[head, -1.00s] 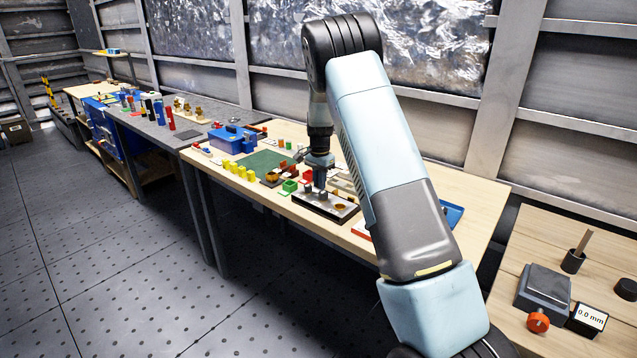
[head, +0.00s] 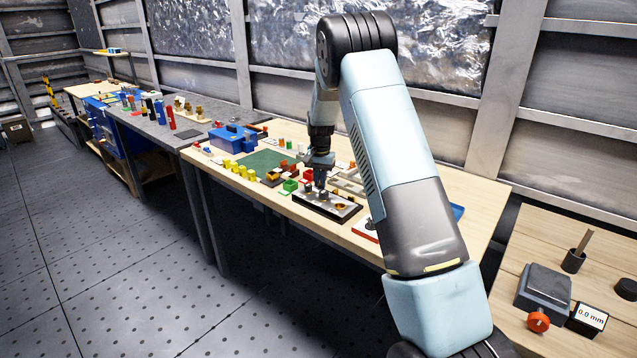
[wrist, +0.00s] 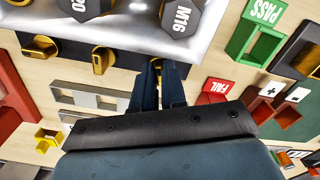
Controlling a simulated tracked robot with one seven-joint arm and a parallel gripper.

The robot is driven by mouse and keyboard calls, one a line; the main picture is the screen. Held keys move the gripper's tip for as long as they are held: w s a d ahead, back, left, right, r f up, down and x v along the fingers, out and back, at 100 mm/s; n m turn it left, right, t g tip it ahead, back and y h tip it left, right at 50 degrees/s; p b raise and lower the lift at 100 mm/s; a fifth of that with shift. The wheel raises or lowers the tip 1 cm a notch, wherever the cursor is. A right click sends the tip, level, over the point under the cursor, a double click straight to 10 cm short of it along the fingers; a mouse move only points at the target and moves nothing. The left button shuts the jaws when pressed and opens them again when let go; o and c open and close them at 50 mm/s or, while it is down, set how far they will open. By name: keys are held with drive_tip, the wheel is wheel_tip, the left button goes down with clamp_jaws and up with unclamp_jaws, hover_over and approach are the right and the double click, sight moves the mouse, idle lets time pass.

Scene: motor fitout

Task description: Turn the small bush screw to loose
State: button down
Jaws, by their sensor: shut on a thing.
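In the head view a silver block on a dark base (head: 345,212) lies near the front edge of the wooden bench, with a brass ring in its top. My gripper (head: 316,185) points down at its left part. In the wrist view my gripper (wrist: 162,75) has its two fingers close together at the block's edge (wrist: 130,35), below a dark hexagonal piece marked M16 (wrist: 180,15). It is shut on the small bush screw, which the fingers hide almost wholly. A second hexagonal piece (wrist: 85,8) stands to the left. Whether the screw is loose cannot be told.
Brass-and-black parts (wrist: 100,60) sit close to the left of the fingers. A green PASS box (wrist: 240,48) and red FAIL box (wrist: 215,90) stand at the right. In the head view a blue toolbox (head: 233,138) and yellow blocks (head: 240,171) are farther left.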

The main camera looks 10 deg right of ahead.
drive_tip(key=n, duration=1.3)
drive_tip(key=shift+n, duration=0.3)
idle(0.4)
drive_tip(key=c, duration=1.2)
unclamp_jaws()
drive_tip(key=shift+r, duration=0.15)
wheel_tip(320, 180, up, 13)
drive_tip(key=shift+r, duration=0.2)
